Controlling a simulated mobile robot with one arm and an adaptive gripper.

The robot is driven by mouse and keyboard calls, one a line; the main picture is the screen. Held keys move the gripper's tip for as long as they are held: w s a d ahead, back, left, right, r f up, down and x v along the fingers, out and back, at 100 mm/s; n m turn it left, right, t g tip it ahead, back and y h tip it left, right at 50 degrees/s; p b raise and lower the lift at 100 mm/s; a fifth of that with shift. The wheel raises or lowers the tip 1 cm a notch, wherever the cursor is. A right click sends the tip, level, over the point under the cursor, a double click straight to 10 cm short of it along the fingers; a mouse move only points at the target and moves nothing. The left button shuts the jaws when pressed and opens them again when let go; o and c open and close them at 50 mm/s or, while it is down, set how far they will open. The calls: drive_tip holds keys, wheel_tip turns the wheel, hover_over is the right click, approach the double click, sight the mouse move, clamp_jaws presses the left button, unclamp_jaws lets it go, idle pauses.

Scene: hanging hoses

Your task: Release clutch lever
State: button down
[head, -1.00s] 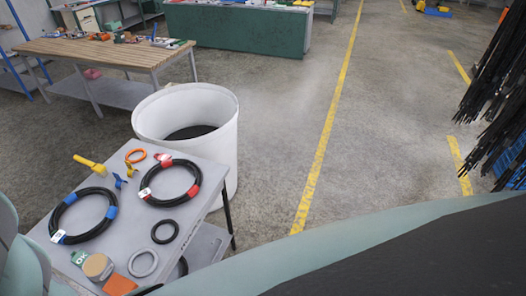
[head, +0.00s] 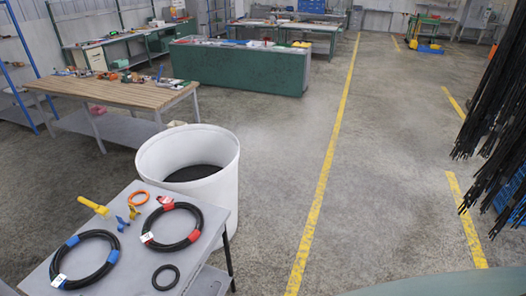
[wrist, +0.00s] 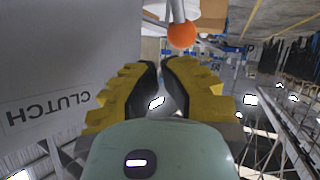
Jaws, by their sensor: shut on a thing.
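In the wrist view my gripper (wrist: 161,68) has its yellow-and-black fingers drawn together, with a narrow gap lower between them. The clutch lever, a metal rod with an orange ball knob (wrist: 181,36), is right at the fingertips. The fingers are shut on the lever, though the exact contact is hard to see. A grey panel (wrist: 60,60) with the word CLUTCH, upside down in this view, stands to the left of the fingers. The head view shows neither the lever nor my gripper.
In the head view a grey table (head: 125,262) holds coiled black hoses (head: 172,226) and small parts. A white bin (head: 226,165) stands behind it. Black hoses (head: 500,100) hang at the right. The floor between yellow lines is clear.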

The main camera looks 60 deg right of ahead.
drive_tip(key=shift+a+f, duration=0.25)
drive_tip(key=shift+s+a+f+b, duration=0.15)
drive_tip(key=shift+a+b, duration=0.25)
drive_tip(key=shift+a, duration=0.1)
drive_tip(key=shift+s+a+f+b, duration=0.1)
drive_tip(key=shift+a+f+b, duration=0.05)
drive_tip(key=shift+a+b, duration=0.3)
drive_tip(key=shift+a+h, duration=0.25)
drive_tip(key=shift+h, duration=0.15)
drive_tip(key=shift+s+a+f+n+h+b, duration=0.35)
drive_tip(key=shift+a+f+n+h+b, duration=0.3)
drive_tip(key=shift+h, duration=0.35)
drive_tip(key=shift+a+r, duration=0.1)
